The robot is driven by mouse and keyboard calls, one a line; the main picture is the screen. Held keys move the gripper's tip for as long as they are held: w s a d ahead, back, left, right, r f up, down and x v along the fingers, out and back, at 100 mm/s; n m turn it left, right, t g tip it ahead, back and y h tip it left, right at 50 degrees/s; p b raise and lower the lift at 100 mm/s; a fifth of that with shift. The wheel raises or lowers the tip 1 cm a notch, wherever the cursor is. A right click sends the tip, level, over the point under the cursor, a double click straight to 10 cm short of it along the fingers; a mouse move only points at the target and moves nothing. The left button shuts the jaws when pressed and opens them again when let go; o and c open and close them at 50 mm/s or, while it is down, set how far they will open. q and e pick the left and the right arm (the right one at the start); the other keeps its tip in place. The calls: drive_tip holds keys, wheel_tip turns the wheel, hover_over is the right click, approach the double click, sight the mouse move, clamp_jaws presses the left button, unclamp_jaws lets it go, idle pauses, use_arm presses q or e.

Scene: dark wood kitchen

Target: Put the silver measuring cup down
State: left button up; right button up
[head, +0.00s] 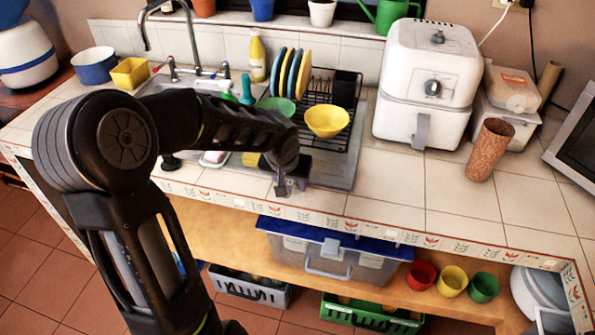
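My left arm comes in from the left and reaches over the counter. My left gripper (283,187) is low over the front edge of the steel drainboard (335,172), pointing down. Its fingers are small and dark, and I cannot tell whether they are open or shut. I cannot make out a silver measuring cup; the arm and gripper hide part of the sink and drainboard. My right gripper is not in view.
A dish rack (343,118) with upright plates and a yellow bowl (327,121) stands behind the gripper. A white air fryer (427,85) and a brown cork-like cup (490,150) are to the right. Tiled counter (400,185) is clear before the fryer.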

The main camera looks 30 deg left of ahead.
use_arm(q)
clamp_jaws()
drive_tip(key=shift+r, duration=0.1)
idle(0.7)
wheel_tip(320, 180, up, 10)
drive_tip(key=shift+f, duration=0.1)
idle(0.3)
idle(0.5)
